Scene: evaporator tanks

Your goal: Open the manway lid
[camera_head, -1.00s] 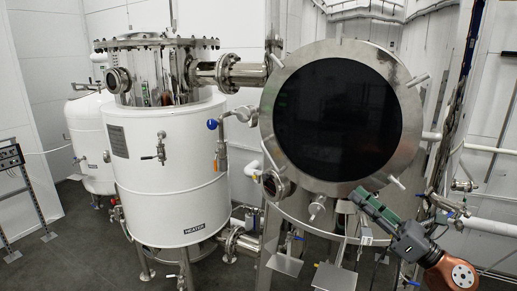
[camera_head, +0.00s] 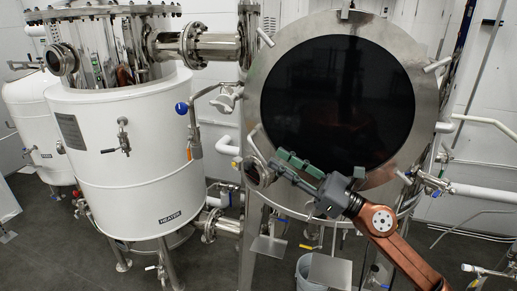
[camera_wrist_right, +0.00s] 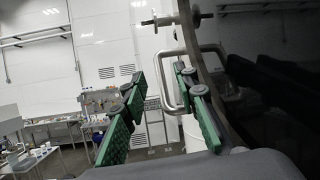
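The manway lid is a large round steel disc with a wide steel rim (camera_head: 432,70) and a black centre, upright and facing me in the head view. Clamp bolts stick out around its rim. My right gripper (camera_head: 280,161) is in front of its lower left edge, fingers pointing left. In the right wrist view my right gripper (camera_wrist_right: 155,82) has its green fingers spread, with no object held. A bent steel tube handle (camera_wrist_right: 163,88) shows between and beyond the fingertips, beside the lid's edge; contact is unclear. My left gripper is not in view.
A white heater tank (camera_head: 95,185) stands left, joined by a steel pipe (camera_head: 195,44) towards the lid's vessel. A round sight port (camera_head: 258,172) sits just left of my right gripper. A bucket (camera_head: 308,270) stands below. Grey floor shows at lower left.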

